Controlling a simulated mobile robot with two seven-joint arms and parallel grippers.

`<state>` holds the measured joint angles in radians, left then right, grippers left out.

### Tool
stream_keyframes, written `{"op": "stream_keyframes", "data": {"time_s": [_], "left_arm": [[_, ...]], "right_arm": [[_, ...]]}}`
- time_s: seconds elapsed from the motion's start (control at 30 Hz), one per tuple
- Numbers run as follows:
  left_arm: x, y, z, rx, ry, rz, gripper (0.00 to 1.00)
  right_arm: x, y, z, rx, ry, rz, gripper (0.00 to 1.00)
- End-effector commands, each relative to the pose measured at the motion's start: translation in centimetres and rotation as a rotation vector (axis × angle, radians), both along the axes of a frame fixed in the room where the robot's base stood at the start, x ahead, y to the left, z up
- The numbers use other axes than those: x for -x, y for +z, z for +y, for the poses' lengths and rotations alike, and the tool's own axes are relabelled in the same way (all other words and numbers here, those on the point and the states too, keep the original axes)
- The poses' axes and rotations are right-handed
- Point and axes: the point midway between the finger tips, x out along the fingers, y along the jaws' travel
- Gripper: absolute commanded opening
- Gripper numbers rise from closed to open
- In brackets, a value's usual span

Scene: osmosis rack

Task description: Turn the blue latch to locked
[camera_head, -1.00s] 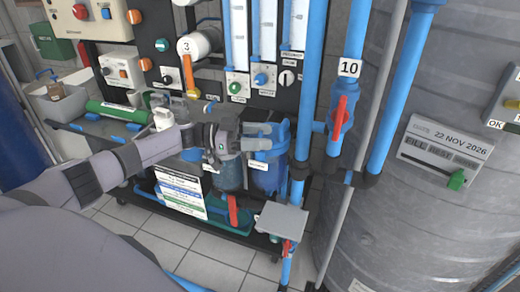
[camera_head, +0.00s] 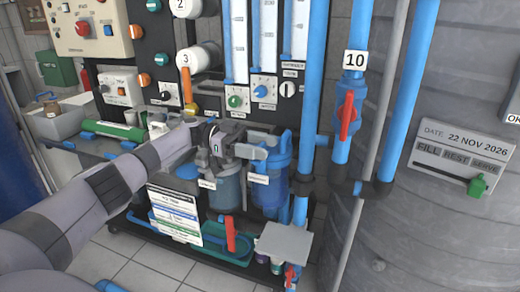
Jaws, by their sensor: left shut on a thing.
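My left gripper (camera_head: 256,151) reaches in from the left to the top of the blue filter housing (camera_head: 270,190). Its grey fingers are shut at the blue latch (camera_head: 281,147) on the housing's cap. The fingers cover part of the latch, so its exact angle and any lock mark cannot be read. A second, darker filter housing (camera_head: 225,190) hangs just left, partly under the gripper. My right gripper is not in view.
Blue vertical pipes and a red-handled valve (camera_head: 347,116) labelled 10 stand just right of the housing. A grey plate (camera_head: 284,243) and a red lever (camera_head: 230,234) are below. A panel with dials (camera_head: 263,90) is behind. The grey tank (camera_head: 430,220) fills the right.

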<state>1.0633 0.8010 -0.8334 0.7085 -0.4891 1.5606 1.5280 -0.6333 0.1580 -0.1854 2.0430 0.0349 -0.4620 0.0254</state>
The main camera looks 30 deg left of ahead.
Motion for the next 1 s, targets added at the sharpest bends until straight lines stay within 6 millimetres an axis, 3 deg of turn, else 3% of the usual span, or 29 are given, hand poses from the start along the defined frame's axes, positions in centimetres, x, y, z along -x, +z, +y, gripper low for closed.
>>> {"op": "stream_keyframes", "data": {"time_s": [0.27,0.3,0.33,0.67,0.87,1.0], "left_arm": [[0.0,-0.1,-0.2,-0.001,-0.005,0.001,0.3],[0.0,-0.1,-0.2,-0.001,-0.005,0.001,0.73],[0.0,-0.1,-0.2,-0.001,-0.005,0.001,0.81],[0.0,0.4,-0.1,0.0,-0.003,-0.001,0.81],[0.0,3.5,0.0,-0.001,-0.001,-0.004,0.81],[0.0,6.9,0.0,-0.001,-0.002,-0.005,0.81]], "right_arm": [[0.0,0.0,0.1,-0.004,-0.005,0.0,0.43],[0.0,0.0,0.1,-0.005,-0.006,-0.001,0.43],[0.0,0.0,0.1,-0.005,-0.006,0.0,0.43],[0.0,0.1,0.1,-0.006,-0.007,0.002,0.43],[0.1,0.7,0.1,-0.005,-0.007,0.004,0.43],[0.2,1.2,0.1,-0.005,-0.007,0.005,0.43]]}}
